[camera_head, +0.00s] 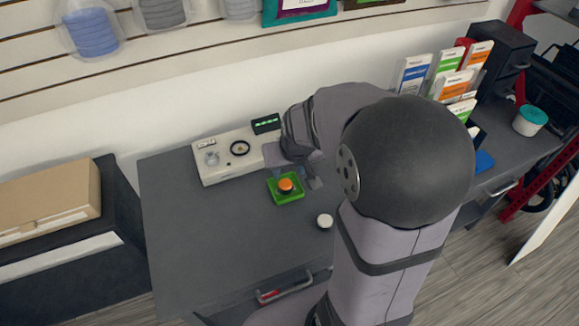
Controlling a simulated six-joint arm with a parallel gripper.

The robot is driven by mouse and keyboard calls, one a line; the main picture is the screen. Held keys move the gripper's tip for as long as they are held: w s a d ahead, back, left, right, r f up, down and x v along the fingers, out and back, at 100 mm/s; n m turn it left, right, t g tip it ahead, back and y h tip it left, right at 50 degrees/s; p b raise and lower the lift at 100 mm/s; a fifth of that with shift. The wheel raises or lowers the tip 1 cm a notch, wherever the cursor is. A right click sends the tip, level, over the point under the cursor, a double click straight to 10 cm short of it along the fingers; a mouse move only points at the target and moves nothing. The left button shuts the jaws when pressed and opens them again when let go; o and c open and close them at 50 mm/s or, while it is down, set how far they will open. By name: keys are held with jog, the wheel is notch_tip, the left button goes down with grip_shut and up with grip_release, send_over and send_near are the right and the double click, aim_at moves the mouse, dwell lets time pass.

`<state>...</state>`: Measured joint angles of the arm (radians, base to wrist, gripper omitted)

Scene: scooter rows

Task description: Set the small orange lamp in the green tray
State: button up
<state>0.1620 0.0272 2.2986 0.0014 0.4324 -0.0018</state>
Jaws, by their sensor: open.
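The small orange lamp (286,185) is a round orange disc with a dark rim. It sits inside the green tray (296,197), a small square tray on the grey workbench. My gripper (296,180) is open, with its fingers close to the tray at its upper and right sides. The lamp appears free of the fingers, though the wrist and arm cover part of the area behind them. I cannot tell the exact gap between the fingers and the lamp.
A white device (222,172) with a small green display (266,124) stands behind the tray. A white round piece (325,221) lies to the tray's lower right. The grey workbench (200,235) is clear at the front left. A cardboard box (45,205) stands left, and brochures (450,75) stand right.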

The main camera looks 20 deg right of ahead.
jog(key=s+a+f+n+g, duration=0.1)
jog(key=s+a+f+g, duration=0.1)
jog(key=s, duration=0.6)
jog(key=s+a+f+g, duration=0.1)
jog(key=s+a+g, duration=0.1)
jog(key=s+a, duration=0.2)
jog(key=s, duration=0.3)
jog(key=shift+s+f+n+y, duration=0.3)
jog(key=shift+s+f+n, duration=0.1)
jog(key=shift+a, duration=0.1)
notch_tip(320, 180, up, 9)
jog(key=p, duration=0.9)
